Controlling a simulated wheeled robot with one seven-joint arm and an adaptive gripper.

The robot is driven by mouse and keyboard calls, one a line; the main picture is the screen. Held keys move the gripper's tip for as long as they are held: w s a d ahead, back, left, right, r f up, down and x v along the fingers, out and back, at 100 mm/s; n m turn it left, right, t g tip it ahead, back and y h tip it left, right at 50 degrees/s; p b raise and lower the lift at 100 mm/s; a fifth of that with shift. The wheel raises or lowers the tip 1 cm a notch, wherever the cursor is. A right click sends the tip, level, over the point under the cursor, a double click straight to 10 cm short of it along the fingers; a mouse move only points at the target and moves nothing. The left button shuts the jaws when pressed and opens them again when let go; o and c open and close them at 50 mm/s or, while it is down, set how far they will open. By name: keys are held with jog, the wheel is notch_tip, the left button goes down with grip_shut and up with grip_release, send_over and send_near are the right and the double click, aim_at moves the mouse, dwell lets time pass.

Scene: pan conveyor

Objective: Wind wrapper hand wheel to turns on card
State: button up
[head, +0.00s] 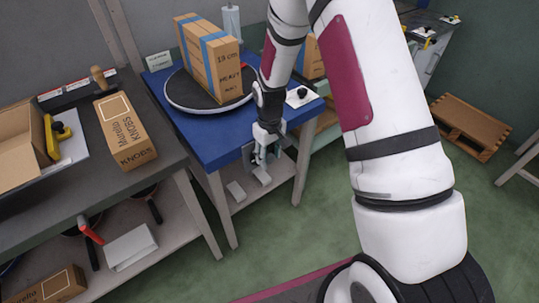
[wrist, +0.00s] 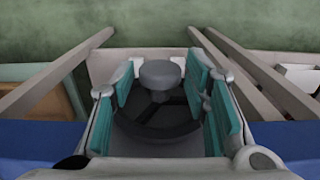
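The hand wheel (wrist: 150,128) is dark with spokes and a grey round knob (wrist: 160,74), in the middle of the wrist view. My gripper (wrist: 162,88) has its teal pads spread on both sides of the knob, with narrow gaps showing. In the head view my gripper (head: 262,160) points down at the front side of the blue table and mostly hides the wheel. The wrapper has a round dark turntable (head: 205,107) bearing a strapped carton (head: 212,62). A small card (head: 158,61) stands at the table's back left; its writing is too small to read.
The blue table (head: 205,140) has a white plate with a black knob (head: 301,97) at its right. A grey bench (head: 165,165) at left holds a KNOBS carton (head: 125,130) and a yellow tape dispenser (head: 58,133). A pallet (head: 468,127) lies right; green floor is open in front.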

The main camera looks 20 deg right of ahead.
jog(key=c, duration=0.6)
jog(key=shift+d+y, duration=0.15)
jog(key=shift+y, duration=0.15)
jog(key=shift+w+d+f+g+y+b, duration=0.1)
jog(key=shift+d+g+y+b, duration=0.15)
jog(key=shift+y, duration=0.45)
jog(key=shift+w+g+y+b, duration=0.1)
jog(key=shift+g+y, duration=0.25)
jog(key=shift+y, duration=0.35)
jog(key=shift+d+f+g+y+b, duration=0.1)
jog(key=shift+g+y+b, duration=0.3)
jog(key=shift+y, duration=0.6)
jog(key=shift+d+f+g+y+b, duration=0.15)
jog(key=shift+y+b, duration=0.35)
jog(key=shift+y, duration=0.5)
jog(key=shift+r, duration=0.15)
jog(key=o, duration=1.1)
